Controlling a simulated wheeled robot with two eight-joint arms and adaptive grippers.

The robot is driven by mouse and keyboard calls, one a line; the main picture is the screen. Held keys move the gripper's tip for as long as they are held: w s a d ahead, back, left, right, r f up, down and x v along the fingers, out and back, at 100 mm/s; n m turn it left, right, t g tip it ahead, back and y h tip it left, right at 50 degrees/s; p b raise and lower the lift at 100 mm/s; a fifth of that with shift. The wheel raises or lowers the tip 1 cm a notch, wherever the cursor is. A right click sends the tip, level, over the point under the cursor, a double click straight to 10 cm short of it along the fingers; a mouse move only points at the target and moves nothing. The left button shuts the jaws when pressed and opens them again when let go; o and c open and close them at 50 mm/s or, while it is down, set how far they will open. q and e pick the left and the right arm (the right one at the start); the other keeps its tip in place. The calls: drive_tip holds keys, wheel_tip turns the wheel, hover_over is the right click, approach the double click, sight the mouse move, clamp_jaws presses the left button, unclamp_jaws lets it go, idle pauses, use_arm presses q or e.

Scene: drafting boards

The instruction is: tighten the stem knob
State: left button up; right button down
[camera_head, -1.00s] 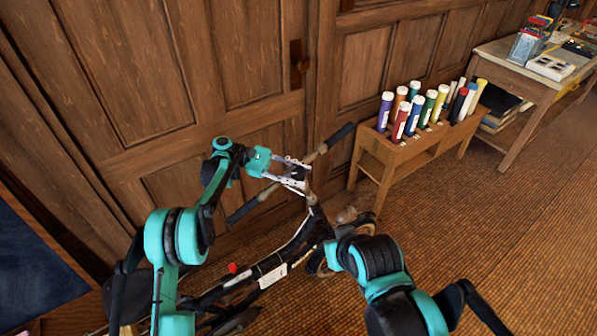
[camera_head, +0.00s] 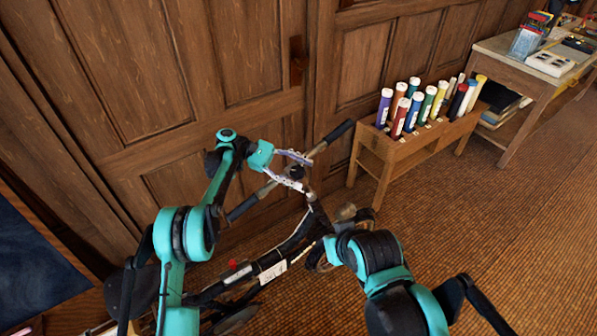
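A folding bike or scooter with a black frame (camera_head: 268,268) stands below me, its handlebar (camera_head: 334,133) running diagonally in front of the wood panels. The stem knob (camera_head: 297,172) appears as a small dark round piece at the middle of the handlebar. My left gripper (camera_head: 306,176) is at this spot, its two pale fingers spread apart with the dark knob between them. I cannot tell whether either finger touches it. My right arm covers part of the bike's front, and its gripper does not show.
A wooden rack (camera_head: 394,154) with several coloured tubes stands right of the handlebar. A table (camera_head: 508,65) with items on it stands farther right. Panelled wood (camera_head: 225,50) rises close behind the handlebar. The carpet (camera_head: 500,230) at right is clear.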

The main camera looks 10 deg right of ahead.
sight(299, 170)
use_arm(q)
wheel_tip(299, 170, up, 10)
idle(0.6)
